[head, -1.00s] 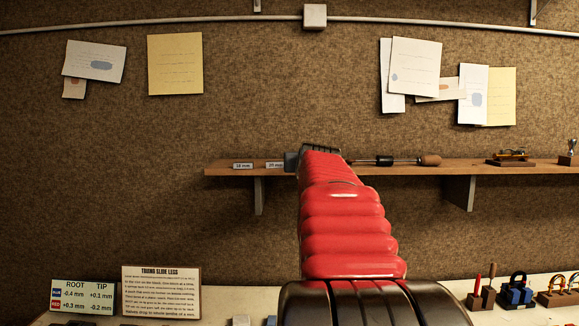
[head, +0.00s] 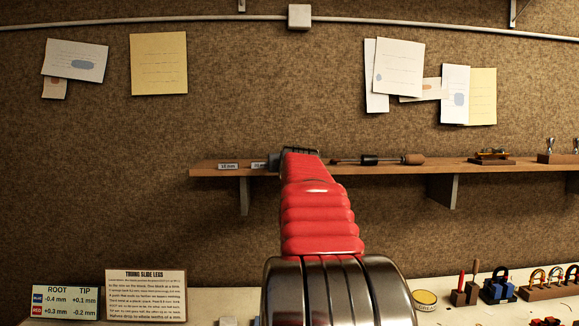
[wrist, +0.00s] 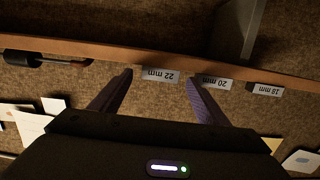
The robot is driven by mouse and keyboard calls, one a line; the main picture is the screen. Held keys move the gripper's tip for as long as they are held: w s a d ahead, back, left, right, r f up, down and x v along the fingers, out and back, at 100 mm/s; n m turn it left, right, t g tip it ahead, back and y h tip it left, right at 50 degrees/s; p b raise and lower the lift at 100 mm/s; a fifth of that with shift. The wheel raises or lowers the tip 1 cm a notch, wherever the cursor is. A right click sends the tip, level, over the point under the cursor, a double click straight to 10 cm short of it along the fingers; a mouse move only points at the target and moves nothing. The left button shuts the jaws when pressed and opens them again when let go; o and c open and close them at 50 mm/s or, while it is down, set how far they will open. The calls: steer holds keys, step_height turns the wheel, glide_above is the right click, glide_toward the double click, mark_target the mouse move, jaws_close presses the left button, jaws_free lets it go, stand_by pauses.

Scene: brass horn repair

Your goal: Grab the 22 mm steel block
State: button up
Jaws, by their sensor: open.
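In the head view my gripper (head: 300,152) is at shelf height, mostly hidden behind my red arm.
A dark-handled tool (head: 380,160) lies on the shelf to the right. A notice (head: 146,296) and a yellow-topped tin (head: 425,298) are on the pale bench below. A shelf bracket (wrist: 250,30) shows nearby.

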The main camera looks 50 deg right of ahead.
steer(key=shift+w+d, duration=0.25)
steer(key=shift+w, duration=0.05)
stand_by(0.4)
steer(key=c, duration=1.2)
steer(key=shift+r, duration=0.1)
steer(key=shift+c, duration=0.2)
step_height(320, 180, up, 10)
stand_by(0.6)
